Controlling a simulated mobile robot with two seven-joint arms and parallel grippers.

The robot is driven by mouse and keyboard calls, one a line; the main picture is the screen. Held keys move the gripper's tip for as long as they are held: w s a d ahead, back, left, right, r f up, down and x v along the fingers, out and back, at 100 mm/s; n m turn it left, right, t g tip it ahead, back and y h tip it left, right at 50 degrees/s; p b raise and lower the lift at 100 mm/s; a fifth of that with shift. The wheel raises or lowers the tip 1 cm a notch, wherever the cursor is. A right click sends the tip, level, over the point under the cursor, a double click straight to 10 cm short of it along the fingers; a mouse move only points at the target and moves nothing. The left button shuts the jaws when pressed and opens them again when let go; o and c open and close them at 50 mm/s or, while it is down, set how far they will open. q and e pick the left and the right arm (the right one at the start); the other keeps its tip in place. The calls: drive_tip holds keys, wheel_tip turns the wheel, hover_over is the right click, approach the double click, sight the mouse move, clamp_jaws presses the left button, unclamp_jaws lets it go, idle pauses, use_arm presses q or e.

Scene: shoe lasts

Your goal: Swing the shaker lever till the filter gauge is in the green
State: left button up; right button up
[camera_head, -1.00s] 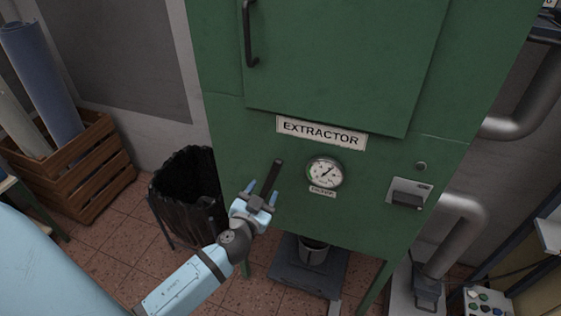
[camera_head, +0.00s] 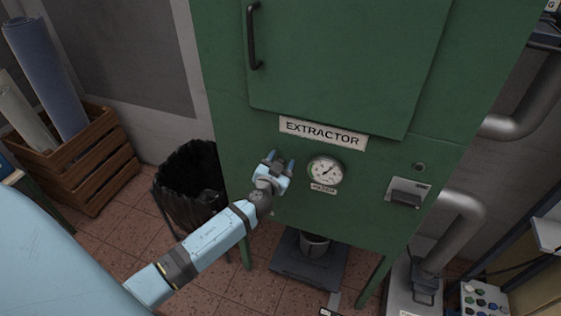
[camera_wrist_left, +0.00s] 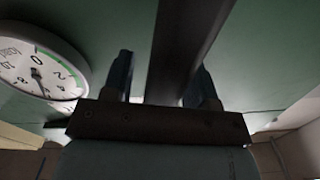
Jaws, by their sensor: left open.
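The green extractor cabinet (camera_head: 330,60) fills the middle of the head view. Its round white filter gauge (camera_head: 325,170) sits below the EXTRACTOR label. The gauge also shows at the left of the left wrist view (camera_wrist_left: 22,62), with a green band near 0; its dark needle seems to point downward, away from that band. The dark shaker lever (camera_wrist_left: 183,45) runs between the fingers of my left gripper (camera_wrist_left: 165,75) in the wrist view. In the head view my left gripper (camera_head: 279,163) is open, just left of the gauge, and mostly hides the lever. My right gripper is out of view.
A black bin (camera_head: 185,180) stands left of the cabinet, beside a wooden crate (camera_head: 85,170) with rolls. A switch box (camera_head: 407,192) is on the cabinet's right side. A small container (camera_head: 314,245) stands beneath the cabinet. Grey pipes (camera_head: 460,215) run at the right.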

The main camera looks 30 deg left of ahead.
sight(233, 140)
use_arm(q)
clamp_jaws()
drive_tip(key=a+n, duration=0.1)
drive_tip(key=a, duration=0.2)
drive_tip(key=s+a+r+n+b, duration=0.1)
drive_tip(key=a, duration=0.1)
drive_tip(key=s+a+n+b, duration=0.1)
drive_tip(key=a, duration=0.2)
drive_tip(key=shift+a+r+n, duration=0.2)
drive_tip(key=shift+a+n, duration=0.1)
drive_tip(key=shift+n, duration=0.1)
drive_tip(key=a+n, duration=0.1)
drive_tip(key=a, duration=0.1)
drive_tip(key=s+a+n, duration=0.1)
drive_tip(key=a, duration=0.2)
drive_tip(key=s+a+f+n, duration=0.1)
drive_tip(key=a, duration=0.1)
drive_tip(key=shift+a+f+p, duration=0.1)
drive_tip(key=shift+a+p, duration=0.25)
drive_tip(key=shift+a, duration=0.05)
drive_tip(key=shift+s+a+f+n, duration=0.1)
drive_tip(key=shift+a+n, duration=0.2)
drive_tip(key=shift+a, duration=0.1)
